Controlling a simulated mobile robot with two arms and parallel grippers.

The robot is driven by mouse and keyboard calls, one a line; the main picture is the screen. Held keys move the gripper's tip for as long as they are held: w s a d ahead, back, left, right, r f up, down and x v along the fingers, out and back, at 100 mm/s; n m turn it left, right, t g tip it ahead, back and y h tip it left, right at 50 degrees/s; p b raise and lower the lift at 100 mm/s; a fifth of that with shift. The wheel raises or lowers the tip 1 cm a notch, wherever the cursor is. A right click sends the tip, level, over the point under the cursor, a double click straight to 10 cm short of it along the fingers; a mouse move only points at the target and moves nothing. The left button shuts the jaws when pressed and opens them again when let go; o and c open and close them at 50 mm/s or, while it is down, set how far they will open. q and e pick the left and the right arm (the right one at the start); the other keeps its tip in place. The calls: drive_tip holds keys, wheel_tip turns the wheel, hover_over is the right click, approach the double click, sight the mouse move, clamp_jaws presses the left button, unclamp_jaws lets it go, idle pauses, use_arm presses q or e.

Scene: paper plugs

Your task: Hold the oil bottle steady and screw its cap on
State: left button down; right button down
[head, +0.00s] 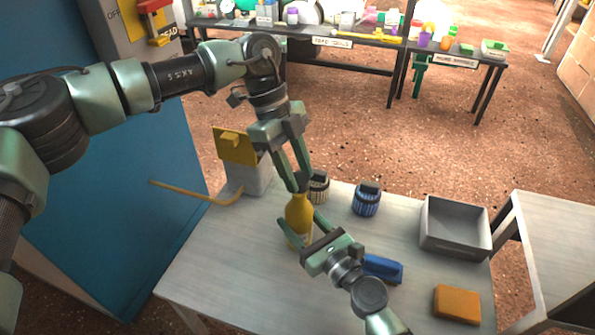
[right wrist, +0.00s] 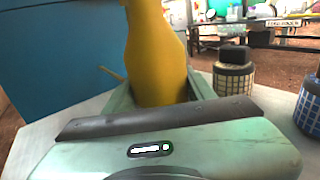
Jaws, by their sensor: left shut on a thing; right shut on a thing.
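The yellow oil bottle (head: 299,212) stands upright near the middle of the table. It also shows in the right wrist view (right wrist: 156,55), where its top is cut off. My left gripper (head: 299,188) points down from above and is shut at the bottle's top; the cap is hidden between its fingertips. I cannot tell whether the cap sits straight on the neck. My right gripper (head: 300,229) is shut on the bottle's body from the front, with a finger on each side. It shows at the bottom of the right wrist view (right wrist: 160,98).
A blue object (head: 384,267) lies beside my right gripper. A grey bin (head: 455,242) and an orange block (head: 457,304) are at right. The table's left front (head: 220,280) is clear.

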sight(299, 211)
use_arm(q)
drive_tip(key=shift+f, duration=0.35)
drive_tip(key=shift+f, duration=0.9)
drive_tip(key=shift+f, duration=0.55)
idle(0.4)
